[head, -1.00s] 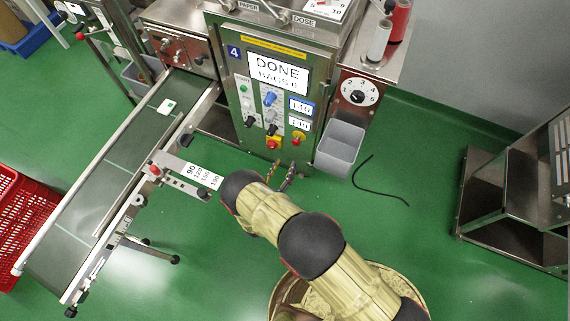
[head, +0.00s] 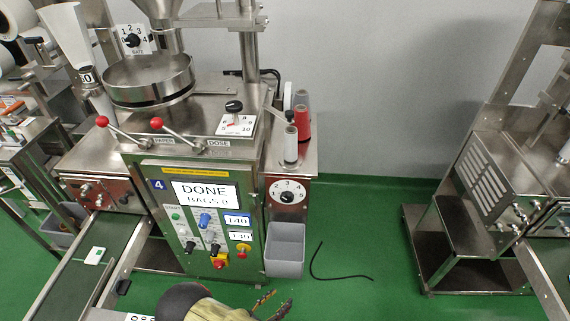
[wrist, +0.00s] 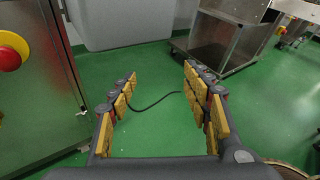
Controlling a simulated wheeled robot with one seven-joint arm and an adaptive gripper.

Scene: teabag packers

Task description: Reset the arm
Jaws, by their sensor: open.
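My gripper shows in the wrist view (wrist: 160,90) with its two yellow-padded fingers spread wide and nothing between them. In the head view the gripper (head: 272,303) is at the bottom edge, in front of the packing machine's lower right, and my arm is mostly cut off below. The packing machine (head: 165,222), marked 4, stands upright with its display reading DONE, BAGS 0.
A conveyor (head: 62,275) with a small white-and-green packet (head: 95,256) runs down the left. A red mushroom button (wrist: 10,57) is close at left in the wrist view. A black cable (head: 325,272) lies on the open green floor. A steel machine (head: 478,235) stands at right.

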